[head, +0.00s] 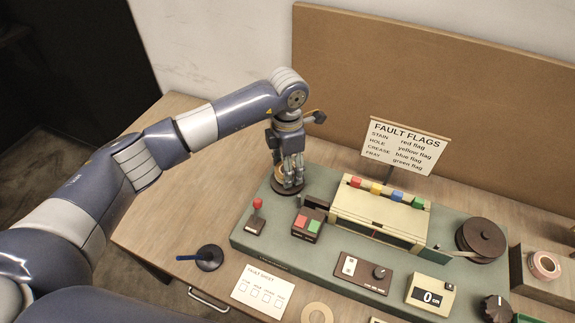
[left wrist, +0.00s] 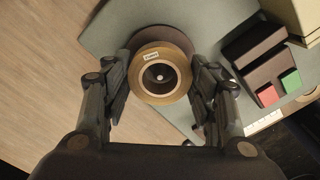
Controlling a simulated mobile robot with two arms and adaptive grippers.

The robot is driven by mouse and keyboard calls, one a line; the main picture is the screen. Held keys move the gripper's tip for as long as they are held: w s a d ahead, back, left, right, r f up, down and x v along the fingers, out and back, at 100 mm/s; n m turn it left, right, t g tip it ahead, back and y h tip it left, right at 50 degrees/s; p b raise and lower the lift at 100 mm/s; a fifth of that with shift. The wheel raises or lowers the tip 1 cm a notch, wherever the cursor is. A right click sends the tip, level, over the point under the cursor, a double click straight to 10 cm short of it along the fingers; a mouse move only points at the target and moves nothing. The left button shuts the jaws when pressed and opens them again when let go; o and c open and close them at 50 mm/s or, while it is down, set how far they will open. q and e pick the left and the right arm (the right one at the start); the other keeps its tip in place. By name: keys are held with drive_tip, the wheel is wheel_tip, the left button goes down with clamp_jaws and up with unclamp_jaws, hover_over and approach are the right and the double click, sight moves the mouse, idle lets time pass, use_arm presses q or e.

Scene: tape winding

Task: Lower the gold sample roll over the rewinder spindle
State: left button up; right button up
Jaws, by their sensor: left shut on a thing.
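My left gripper (head: 288,182) points straight down at the back left of the green machine base (head: 262,223). It is shut on the gold sample roll (left wrist: 179,86), with one finger on each side of the roll in the left wrist view. The roll is over a dark round plate (left wrist: 140,36), and a spindle tip (left wrist: 160,76) shows inside its white core. In the head view the fingers mostly hide the roll. I cannot tell how far down the roll sits on the spindle. My right gripper is not in view.
A red-knobbed lever (head: 257,205) and a box with red and green buttons (head: 308,224) stand close by. A cream housing with coloured flags (head: 380,210) and a dark reel (head: 482,240) are to the right. A fault flags sign (head: 404,147) stands behind.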

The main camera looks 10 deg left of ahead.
use_arm(q)
drive_tip(key=shift+f+b, duration=0.55)
drive_tip(key=shift+f, duration=0.15)
drive_tip(key=shift+f, duration=0.15)
drive_tip(key=o, duration=1)
drive_tip(key=o, duration=0.3)
drive_tip(key=shift+o, duration=0.2)
